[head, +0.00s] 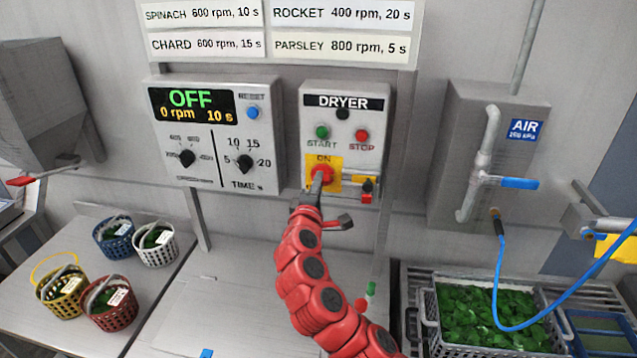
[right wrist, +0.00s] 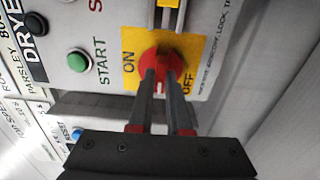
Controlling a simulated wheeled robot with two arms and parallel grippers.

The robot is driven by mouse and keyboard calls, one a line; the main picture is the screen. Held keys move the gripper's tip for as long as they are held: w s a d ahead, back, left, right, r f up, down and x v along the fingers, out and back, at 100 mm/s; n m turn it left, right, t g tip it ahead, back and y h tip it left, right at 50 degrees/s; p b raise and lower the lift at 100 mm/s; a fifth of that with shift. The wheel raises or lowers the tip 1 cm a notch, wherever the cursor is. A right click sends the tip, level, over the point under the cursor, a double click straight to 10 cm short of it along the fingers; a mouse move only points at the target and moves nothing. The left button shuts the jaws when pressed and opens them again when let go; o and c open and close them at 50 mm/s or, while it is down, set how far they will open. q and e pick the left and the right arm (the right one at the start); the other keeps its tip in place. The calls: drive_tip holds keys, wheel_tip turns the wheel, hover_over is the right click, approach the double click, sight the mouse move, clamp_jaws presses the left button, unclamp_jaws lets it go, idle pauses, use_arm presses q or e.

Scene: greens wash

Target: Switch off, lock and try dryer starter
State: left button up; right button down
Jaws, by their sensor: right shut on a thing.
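The dryer starter (head: 345,130) is a grey box on the wall with a green START button (head: 322,132) and a red STOP button (head: 362,135). Its red rotary switch (head: 322,174) sits on a yellow plate. My right gripper (head: 318,188) is shut on the red switch, which also shows in the right wrist view (right wrist: 161,66) between the fingertips (right wrist: 163,80). The plate reads ON and OFF in that view. A small red padlock (head: 367,198) hangs at the starter's lower right, by a yellow piece (head: 364,180). My left gripper is out of view.
The control panel (head: 215,130) to the left reads OFF, 0 rpm, 10 s. Several small baskets (head: 112,238) stand on the left bench. An air box (head: 490,150) with a blue hose (head: 500,290) and a crate of greens (head: 433,308) are at the right.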

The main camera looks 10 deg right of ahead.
drive_tip(key=c, duration=0.9)
unclamp_jaws()
drive_tip(key=shift+a, duration=0.1)
drive_tip(key=shift+o, duration=0.2)
drive_tip(key=b+v, duration=0.6)
drive_tip(key=v, duration=1.1)
drive_tip(key=shift+s, duration=0.15)
